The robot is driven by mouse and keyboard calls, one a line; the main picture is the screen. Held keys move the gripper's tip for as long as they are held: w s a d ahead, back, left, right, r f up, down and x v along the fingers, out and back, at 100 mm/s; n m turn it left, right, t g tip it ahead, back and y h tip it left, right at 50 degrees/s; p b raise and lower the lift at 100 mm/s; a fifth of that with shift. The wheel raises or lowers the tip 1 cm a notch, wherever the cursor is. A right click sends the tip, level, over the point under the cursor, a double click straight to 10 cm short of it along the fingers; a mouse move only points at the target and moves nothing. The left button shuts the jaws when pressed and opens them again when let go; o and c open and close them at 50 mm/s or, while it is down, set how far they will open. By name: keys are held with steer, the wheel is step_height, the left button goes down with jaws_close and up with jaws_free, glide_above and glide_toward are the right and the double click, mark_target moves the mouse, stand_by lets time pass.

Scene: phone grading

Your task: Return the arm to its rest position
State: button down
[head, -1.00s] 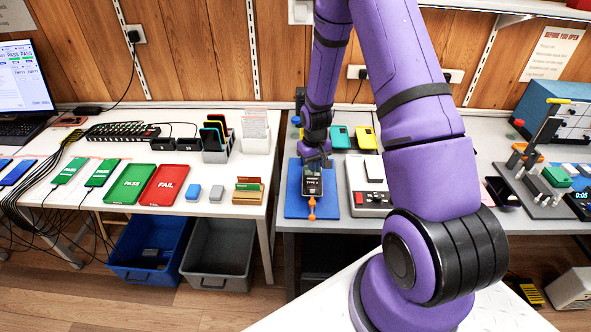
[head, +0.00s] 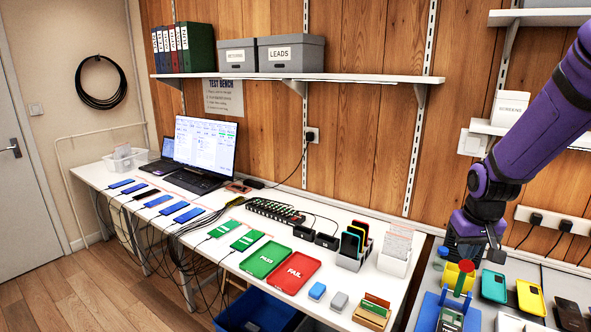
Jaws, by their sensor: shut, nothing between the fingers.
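My purple arm comes in from the upper right of the head view and bends down at the wrist. My gripper (head: 496,256) is at its lower end, small and dark, with its fingers together and nothing seen between them. It is above the back of the grey bench, next to a red-topped fixture. The blue fixture base (head: 472,320) is below it at the bottom edge, with a dark device (head: 449,320) on it, partly cut off.
The white table on the left carries a green PASS tray (head: 265,259), a red FAIL tray (head: 294,272), several phones and a laptop (head: 205,148). A shelf (head: 330,78) runs above.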

steer(key=s+a+r+t, duration=0.1)
steer(key=s+a+r, duration=0.1)
steer(key=s+r, duration=0.4)
steer(key=s+a+r+t, duration=0.1)
steer(key=s+a+r, duration=0.25)
steer(key=r, duration=0.35)
steer(key=s+a+r, duration=0.1)
steer(key=s+r, duration=0.2)
steer(key=s, duration=0.4)
steer(key=s+a+r+t, duration=0.1)
steer(key=s+r, duration=0.2)
steer(key=s, duration=0.4)
steer(key=shift+a+n+y, duration=0.15)
steer(key=shift+n+y, duration=0.15)
